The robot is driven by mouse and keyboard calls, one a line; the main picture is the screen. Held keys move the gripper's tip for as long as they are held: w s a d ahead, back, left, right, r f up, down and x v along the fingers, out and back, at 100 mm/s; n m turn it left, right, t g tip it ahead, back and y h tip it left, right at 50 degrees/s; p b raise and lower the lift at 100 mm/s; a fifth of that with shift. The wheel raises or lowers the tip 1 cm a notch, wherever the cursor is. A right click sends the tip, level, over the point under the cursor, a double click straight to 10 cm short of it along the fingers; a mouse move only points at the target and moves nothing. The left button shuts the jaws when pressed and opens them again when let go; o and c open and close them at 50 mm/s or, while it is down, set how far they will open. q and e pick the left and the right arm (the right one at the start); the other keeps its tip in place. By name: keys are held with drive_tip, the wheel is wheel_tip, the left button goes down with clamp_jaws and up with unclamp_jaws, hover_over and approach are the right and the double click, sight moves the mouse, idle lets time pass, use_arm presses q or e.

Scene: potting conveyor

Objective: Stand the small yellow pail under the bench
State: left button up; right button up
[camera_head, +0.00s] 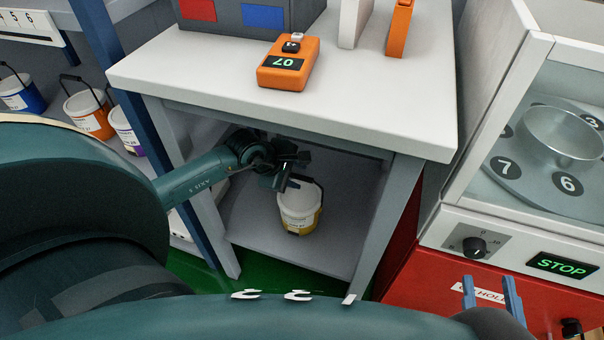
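The small yellow pail (300,209), white with a yellow lower band and a dark handle, is upright under the bench (190,62), over its lower shelf (255,222). It appears to rest on that shelf. My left gripper (287,177) reaches in under the bench top, at the pail's rim and handle on the upper left side. Its dark fingers overlap the handle, so whether they are shut on it cannot be told. My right gripper (490,292) is at the lower right, fingers apart and empty, in front of the red cabinet.
Blue (22,95), orange (90,112) and purple (127,130) labelled pails stand at the left. Bench legs flank the shelf opening. A machine with a numbered turntable (556,146) stands at the right.

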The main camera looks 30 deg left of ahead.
use_arm(q)
drive_tip(key=p+v, duration=0.2)
drive_tip(key=v, duration=0.6)
drive_tip(key=s+d+r+n+h, duration=0.2)
drive_tip(key=s+d+n+h, duration=0.25)
drive_tip(key=d, duration=0.45)
drive_tip(key=s+d+r+n+h, duration=0.25)
drive_tip(key=d+n+h, duration=0.2)
drive_tip(key=d, duration=0.45)
drive_tip(key=s+d+r+m+t+y, duration=0.1)
drive_tip(key=m+t, duration=0.3)
drive_tip(key=m, duration=1.3)
drive_tip(key=s+d+r+m+t+y, duration=0.2)
drive_tip(key=s+r+m+t+y, duration=0.1)
drive_tip(key=m, duration=1.5)
drive_tip(key=shift+d+r+t+y, duration=0.4)
drive_tip(key=shift+r+t, duration=0.2)
drive_tip(key=shift+t, duration=0.6)
use_arm(e)
drive_tip(key=shift+w+d+f+m+g+h, duration=0.15)
drive_tip(key=shift+d+f+m+g+h, duration=0.25)
drive_tip(key=shift+d+m+g+h, duration=0.45)
use_arm(q)
drive_tip(key=shift+a, duration=0.1)
use_arm(e)
drive_tip(key=shift+a, duration=0.25)
